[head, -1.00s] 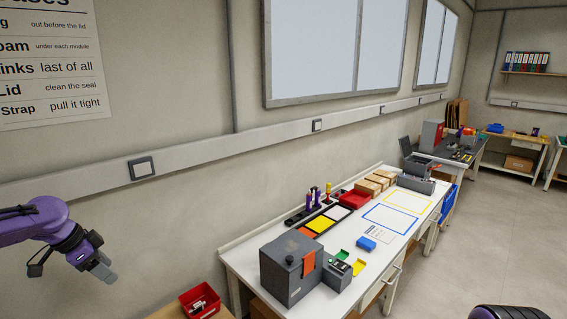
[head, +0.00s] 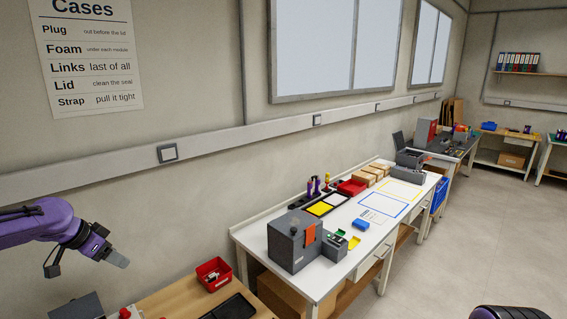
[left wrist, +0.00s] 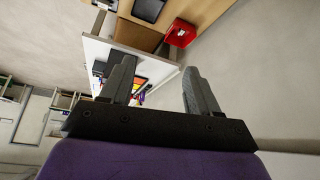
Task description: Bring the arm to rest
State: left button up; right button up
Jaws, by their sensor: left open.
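My left arm comes in from the left in the head view, with its purple forearm and grey left gripper (head: 117,259) held in the air before the wall. In the left wrist view the two fingers of the left gripper (left wrist: 155,88) stand wide apart with nothing between them. A part of my own body, purple and black, shows at the bottom right edge of the head view; my right gripper is not visible.
A white bench (head: 330,278) carries a grey box (head: 294,240), small bins and coloured frames. Nearer, a wooden table (head: 172,296) holds a red bin (head: 214,274) and a dark tray (head: 235,307). The floor (head: 480,240) at right is clear.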

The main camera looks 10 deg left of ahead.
pick_arm(q)
jog(key=w+d+f+n+t+y+b, duration=0.2)
jog(key=w+d+f+n+t+b, duration=0.2)
jog(key=d+f+n, duration=0.5)
jog(key=s+d+f+n+y+b, duration=0.1)
jog(key=s+d+f+n+b, duration=0.15)
jog(key=f, duration=0.65)
jog(key=s+d+f+n+y+b, duration=0.2)
jog(key=s+d+f+b, duration=0.15)
jog(key=f, duration=0.55)
jog(key=s+d+f+m+g+b, duration=0.1)
jog(key=s+d+f+g+b, duration=0.2)
jog(key=s+f+b, duration=0.5)
jog(key=s+d+f+m+g+b, duration=0.1)
jog(key=s+d+f+g+b, duration=0.2)
jog(key=s+f, duration=2)
jog(key=s+d+b, duration=0.1)
jog(key=s+b, duration=0.2)
jog(key=b, duration=0.2)
jog(key=shift+f+g+y, duration=0.2)
jog(key=shift+g+y, duration=0.1)
jog(key=shift+y, duration=0.1)
